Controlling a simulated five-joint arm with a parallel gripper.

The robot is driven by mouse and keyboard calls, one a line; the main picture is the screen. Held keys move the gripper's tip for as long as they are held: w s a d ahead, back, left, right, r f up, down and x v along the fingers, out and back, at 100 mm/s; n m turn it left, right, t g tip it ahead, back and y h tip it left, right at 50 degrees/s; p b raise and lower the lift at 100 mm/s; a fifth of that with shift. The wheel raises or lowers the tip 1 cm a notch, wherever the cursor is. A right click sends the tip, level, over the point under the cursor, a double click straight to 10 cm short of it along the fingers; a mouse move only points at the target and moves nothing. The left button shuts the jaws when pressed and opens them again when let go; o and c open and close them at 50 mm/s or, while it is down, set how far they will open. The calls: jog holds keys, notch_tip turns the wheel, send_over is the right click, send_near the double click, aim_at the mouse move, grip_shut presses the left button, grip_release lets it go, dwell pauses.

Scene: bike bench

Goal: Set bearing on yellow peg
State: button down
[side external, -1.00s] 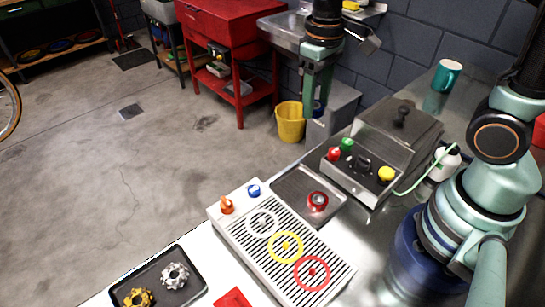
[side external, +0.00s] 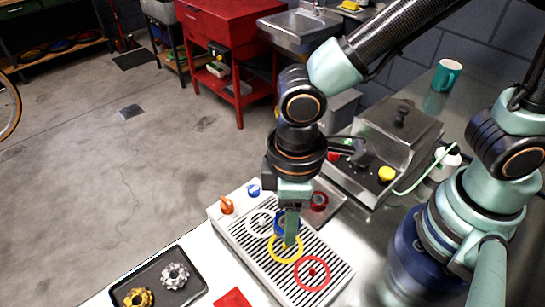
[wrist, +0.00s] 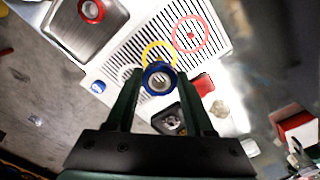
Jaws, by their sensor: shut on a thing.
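A blue-rimmed bearing (wrist: 159,78) with a metal centre is between my fingertips in the wrist view. My gripper (side external: 288,236) is shut on it, over the slotted white rack in the side view. The bearing's blue edge (side external: 279,224) shows beside my fingers. The yellow ring (side external: 273,253), marking the yellow peg's place, lies just below my fingertips; it also shows in the wrist view (wrist: 147,47), partly behind the bearing. The yellow peg is mostly hidden by my fingers. I cannot tell whether the bearing touches it.
The rack (side external: 325,289) also has a white ring (side external: 254,216) and a red ring (side external: 312,274) with a red peg. A red-rimmed bearing (side external: 318,200) sits in the metal tray behind. A dark tray (side external: 192,289) with gold and silver cogs is at front left. A metal control box (side external: 395,135) stands behind.

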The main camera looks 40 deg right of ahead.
jog(key=shift+f, duration=2.65)
jog(key=shift+f, duration=0.55)
jog(key=c, duration=0.6)
grip_release()
jog(key=shift+o, duration=0.2)
notch_tip(320, 180, up, 11)
jog(key=shift+d, duration=0.1)
jog(key=w+d+r+m+t, duration=0.2)
jog(key=w+d+r+m, duration=0.1)
jog(key=d, duration=0.4)
jog(key=w+d+r+m+t, duration=0.1)
jog(key=w+d+r+m, duration=0.2)
jog(key=d, duration=0.5)
jog(key=w+d+r+m+t, duration=0.2)
jog(key=d+r+m, duration=0.1)
jog(key=d, duration=0.5)
jog(key=shift+w+t, duration=0.3)
jog(key=shift+w, duration=0.1)
